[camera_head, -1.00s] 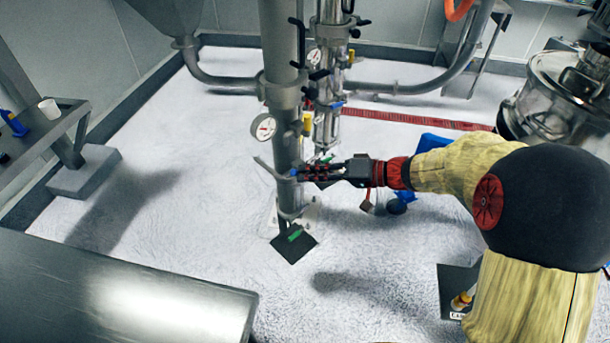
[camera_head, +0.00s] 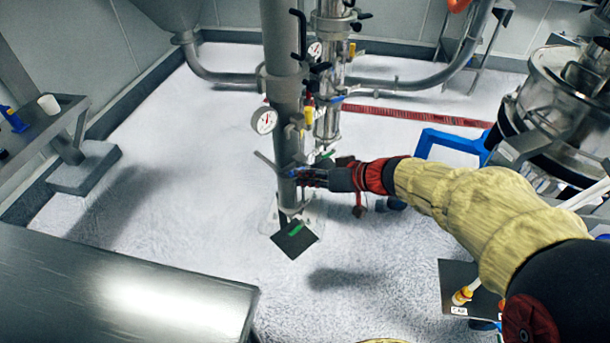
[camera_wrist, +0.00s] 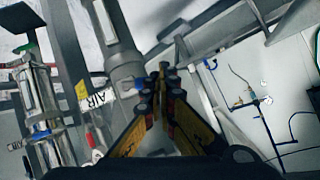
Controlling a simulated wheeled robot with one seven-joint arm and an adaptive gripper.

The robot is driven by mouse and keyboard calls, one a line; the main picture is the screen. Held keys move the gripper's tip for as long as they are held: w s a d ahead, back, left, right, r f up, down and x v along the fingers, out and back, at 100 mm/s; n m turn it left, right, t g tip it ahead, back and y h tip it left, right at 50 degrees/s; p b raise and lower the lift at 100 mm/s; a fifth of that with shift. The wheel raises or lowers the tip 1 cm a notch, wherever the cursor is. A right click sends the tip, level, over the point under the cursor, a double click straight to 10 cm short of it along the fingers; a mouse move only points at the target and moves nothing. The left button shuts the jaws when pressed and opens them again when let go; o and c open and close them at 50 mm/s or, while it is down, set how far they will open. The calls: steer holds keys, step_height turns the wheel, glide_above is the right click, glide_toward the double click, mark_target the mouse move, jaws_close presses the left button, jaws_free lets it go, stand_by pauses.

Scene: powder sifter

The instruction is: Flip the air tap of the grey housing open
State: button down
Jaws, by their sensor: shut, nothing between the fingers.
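The grey housing (camera_head: 285,105) is a tall upright metal column in the head view, with a round dial (camera_head: 264,121) on its left side. My gripper (camera_head: 297,176) is at its lower part, coming from the right, with its fingers shut and empty. A thin grey lever (camera_head: 265,160) sticks out left of the column.
A second metal column (camera_head: 328,120) with valves stands just behind the housing. A steel table (camera_head: 130,290) fills the lower left. A blue frame (camera_head: 452,142) and a steel vessel (camera_head: 560,95) stand at right. The floor left of the column is clear.

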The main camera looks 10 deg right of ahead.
steer(key=shift+w+d, duration=0.1)
steer(key=shift+d, duration=0.05)
steer(key=shift+w+d+f, duration=0.35)
steer(key=shift+d, duration=0.1)
steer(key=shift+d+r, duration=0.1)
stand_by(0.4)
